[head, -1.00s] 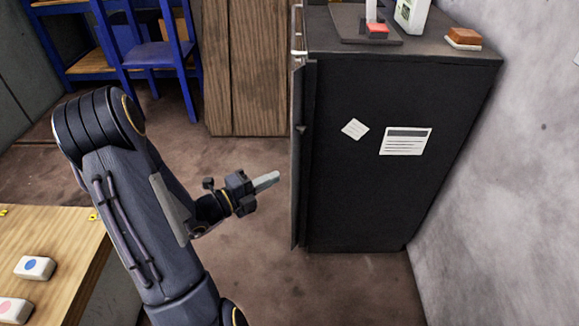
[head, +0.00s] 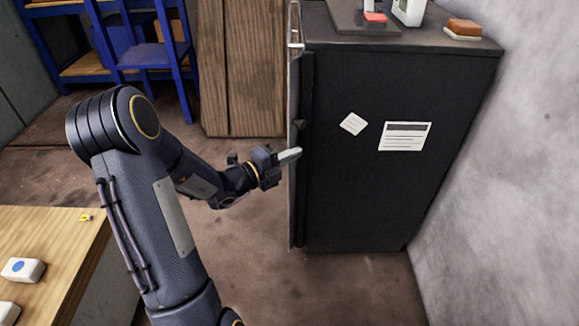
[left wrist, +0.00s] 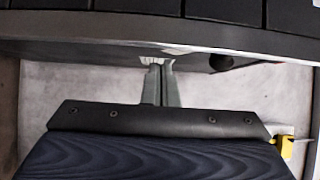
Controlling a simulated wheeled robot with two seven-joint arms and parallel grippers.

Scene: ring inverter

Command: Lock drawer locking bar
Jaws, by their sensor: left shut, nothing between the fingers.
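The black drawer cabinet (head: 370,180) stands upright against the right wall. Its narrow locking bar (head: 296,150) runs vertically along the cabinet's left front edge, seen nearly edge-on. My left gripper (head: 296,154) is shut and empty, with its fingertips at the bar's left side around mid-height. In the left wrist view, the shut fingers (left wrist: 160,85) reach up to a long grey bar edge (left wrist: 100,48). A dark round knob or hole (left wrist: 220,63) shows just right of the fingertips. I cannot tell whether the fingertips touch the bar. My right gripper is out of view.
A wooden table (head: 60,235) with small white blocks is at the lower left. A blue chair (head: 155,55) and a wooden cabinet (head: 240,70) stand behind. Small items, including a brown brush-like block (head: 463,28), lie on the cabinet top. Floor between table and cabinet is clear.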

